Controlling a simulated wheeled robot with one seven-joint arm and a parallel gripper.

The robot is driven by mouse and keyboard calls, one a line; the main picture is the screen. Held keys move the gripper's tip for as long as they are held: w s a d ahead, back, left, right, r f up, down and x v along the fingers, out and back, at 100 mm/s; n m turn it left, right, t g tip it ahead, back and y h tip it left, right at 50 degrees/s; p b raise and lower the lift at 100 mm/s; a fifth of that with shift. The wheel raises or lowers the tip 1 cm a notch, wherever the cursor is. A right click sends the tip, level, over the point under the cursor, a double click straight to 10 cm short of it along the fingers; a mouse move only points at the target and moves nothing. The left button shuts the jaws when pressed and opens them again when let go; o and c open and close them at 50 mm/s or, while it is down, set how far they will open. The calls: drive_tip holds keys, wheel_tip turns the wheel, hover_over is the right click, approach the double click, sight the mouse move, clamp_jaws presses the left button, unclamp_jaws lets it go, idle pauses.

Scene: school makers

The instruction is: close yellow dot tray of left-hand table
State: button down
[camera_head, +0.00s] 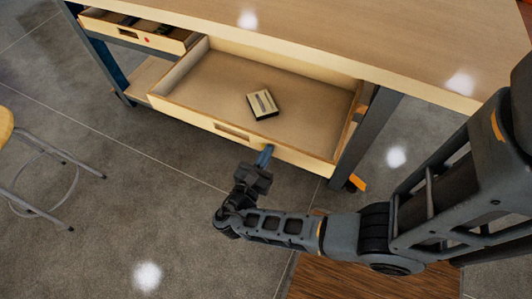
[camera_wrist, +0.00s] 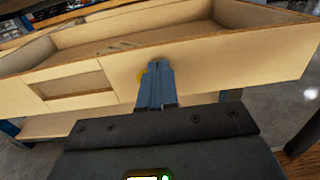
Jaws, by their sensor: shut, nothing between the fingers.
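The yellow dot tray (camera_head: 210,127) is a pale wooden drawer pulled out from under the table. In the wrist view its front panel (camera_wrist: 215,70) fills the upper part, with a rectangular handle slot (camera_wrist: 75,85) to the left. A yellow dot (camera_wrist: 142,76) shows partly behind the fingers. My gripper (camera_head: 265,153) is shut and empty, its blue fingers pointing at the front panel right of the slot. In the wrist view the fingertips (camera_wrist: 158,66) appear at or against the panel; exact contact cannot be told.
A small box (camera_head: 262,104) lies inside the drawer. A second drawer (camera_head: 150,38) with a red dot is partly open at the upper left. The wooden tabletop (camera_head: 350,40) overhangs the drawer. A stool (camera_head: 35,170) stands at the left. Grey floor is clear in front.

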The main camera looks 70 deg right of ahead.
sight(298, 101)
drive_tip(key=d+b, duration=0.1)
drive_tip(key=d, duration=0.8)
drive_tip(key=s+d+b, duration=0.1)
drive_tip(key=d, duration=0.7)
drive_tip(key=d+b, duration=0.1)
drive_tip(key=d, duration=0.8)
drive_tip(key=shift+s+d+f, duration=0.15)
drive_tip(key=shift+s+d, duration=0.1)
drive_tip(key=shift+d, duration=0.1)
drive_tip(key=shift+d+b, duration=0.45)
drive_tip(key=shift+d, duration=0.2)
drive_tip(key=shift+d+r, duration=0.2)
drive_tip(key=shift+r, duration=0.05)
drive_tip(key=shift+r, duration=0.1)
